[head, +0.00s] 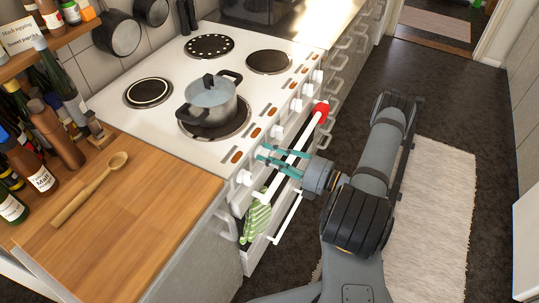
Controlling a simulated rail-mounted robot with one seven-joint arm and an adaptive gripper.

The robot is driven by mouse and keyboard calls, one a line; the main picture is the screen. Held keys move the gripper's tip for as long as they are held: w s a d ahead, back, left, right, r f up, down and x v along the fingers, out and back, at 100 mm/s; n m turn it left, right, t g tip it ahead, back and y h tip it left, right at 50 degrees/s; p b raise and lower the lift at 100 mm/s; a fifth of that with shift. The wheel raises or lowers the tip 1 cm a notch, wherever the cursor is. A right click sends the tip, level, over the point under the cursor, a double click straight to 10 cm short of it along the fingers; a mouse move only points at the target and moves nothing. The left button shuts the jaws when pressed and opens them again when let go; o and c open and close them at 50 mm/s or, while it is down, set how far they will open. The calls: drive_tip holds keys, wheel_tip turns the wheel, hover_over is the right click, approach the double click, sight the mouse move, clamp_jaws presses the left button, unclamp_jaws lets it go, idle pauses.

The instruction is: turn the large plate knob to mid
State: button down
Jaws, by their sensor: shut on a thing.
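The white cooker (165,70) has a row of white knobs along its front edge, with small orange marks on the top beside them. My gripper (262,153), with teal fingers, reaches in from the right. It is shut on one of these knobs, the second from the near end; the fingers hide most of it. The nearest knob (244,178) is free, to the lower left of my gripper. Another knob (278,132) is just beyond it. I cannot read the knob's setting. A grey lidded pot (211,103) stands on the near right plate.
A green striped towel (257,219) hangs below. A wooden counter (150,215) with a spoon (92,188) and bottles is at left. A pale rug (440,220) lies on the floor.

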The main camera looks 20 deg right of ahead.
drive_tip(key=shift+w+d+m, duration=0.1)
drive_tip(key=shift+m, duration=1.5)
drive_tip(key=c, duration=1.4)
unclamp_jaws()
drive_tip(key=shift+c, duration=0.2)
drive_tip(key=shift+o, duration=0.2)
drive_tip(key=v, duration=1.2)
drive_tip(key=shift+r, duration=0.1)
